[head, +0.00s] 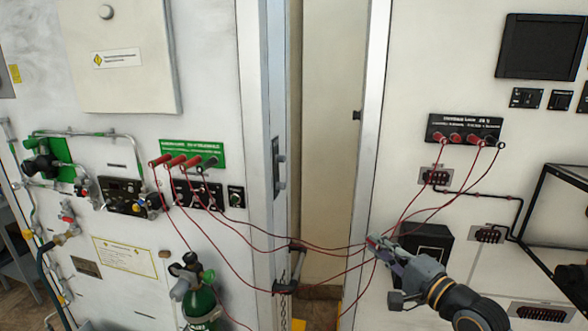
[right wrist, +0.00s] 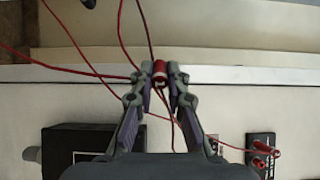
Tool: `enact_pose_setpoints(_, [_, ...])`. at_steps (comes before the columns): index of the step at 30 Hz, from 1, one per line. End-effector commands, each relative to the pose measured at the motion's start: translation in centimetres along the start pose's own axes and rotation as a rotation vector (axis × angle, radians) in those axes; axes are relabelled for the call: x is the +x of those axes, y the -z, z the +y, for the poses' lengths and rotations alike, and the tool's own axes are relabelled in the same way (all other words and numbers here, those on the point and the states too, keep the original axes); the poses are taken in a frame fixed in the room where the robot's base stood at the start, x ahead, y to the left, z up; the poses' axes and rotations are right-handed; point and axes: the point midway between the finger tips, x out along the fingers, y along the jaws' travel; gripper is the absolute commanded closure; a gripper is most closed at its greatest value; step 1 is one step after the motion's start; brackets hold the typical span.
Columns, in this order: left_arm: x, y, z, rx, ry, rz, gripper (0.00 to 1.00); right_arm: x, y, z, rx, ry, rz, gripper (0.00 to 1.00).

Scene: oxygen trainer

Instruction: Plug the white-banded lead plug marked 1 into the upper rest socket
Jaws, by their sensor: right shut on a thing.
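My right gripper (head: 372,241) is shut on a small red plug, which shows between the fingertips in the right wrist view (right wrist: 159,70). A pale band shows on the plug, but a number 1 is not legible. The plug is in free air before the door gap, left of the right-hand panel. Several red plugs sit in the black socket panel (head: 464,128) at the right, with red leads hanging from them. More red plugs sit at the green-labelled panel (head: 187,152) at the left. I cannot tell which socket is the upper rest socket. My left gripper is not in view.
Red leads (head: 238,232) sag across the middle from panel to panel. A black box (head: 426,243) is on the right panel behind my gripper. A green cylinder (head: 200,300) stands at lower left. A black-framed case (head: 560,225) is at far right.

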Motion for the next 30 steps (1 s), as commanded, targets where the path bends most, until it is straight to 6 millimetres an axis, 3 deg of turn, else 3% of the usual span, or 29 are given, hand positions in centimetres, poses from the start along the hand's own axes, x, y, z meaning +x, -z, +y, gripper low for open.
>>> enact_pose_setpoints(5, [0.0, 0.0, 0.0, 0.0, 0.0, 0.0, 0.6, -1.0, -5.7, 5.1, 0.015, -0.003, -0.202, 1.0])
enact_pose_setpoints(9, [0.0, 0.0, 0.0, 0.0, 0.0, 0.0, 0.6, -3.5, -12.2, 9.0, 0.014, -0.002, -0.393, 1.0])
enact_pose_setpoints(13, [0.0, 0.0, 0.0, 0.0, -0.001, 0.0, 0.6, -6.4, -16.6, 10.8, 0.007, -0.003, -0.479, 1.0])
enact_pose_setpoints(19, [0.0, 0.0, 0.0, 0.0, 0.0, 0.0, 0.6, -8.6, -18.6, 11.4, -0.002, -0.003, -0.478, 1.0])
enact_pose_setpoints(30, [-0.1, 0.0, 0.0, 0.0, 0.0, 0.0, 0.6, -8.7, -18.7, 11.2, -0.008, -0.001, -0.475, 1.0])
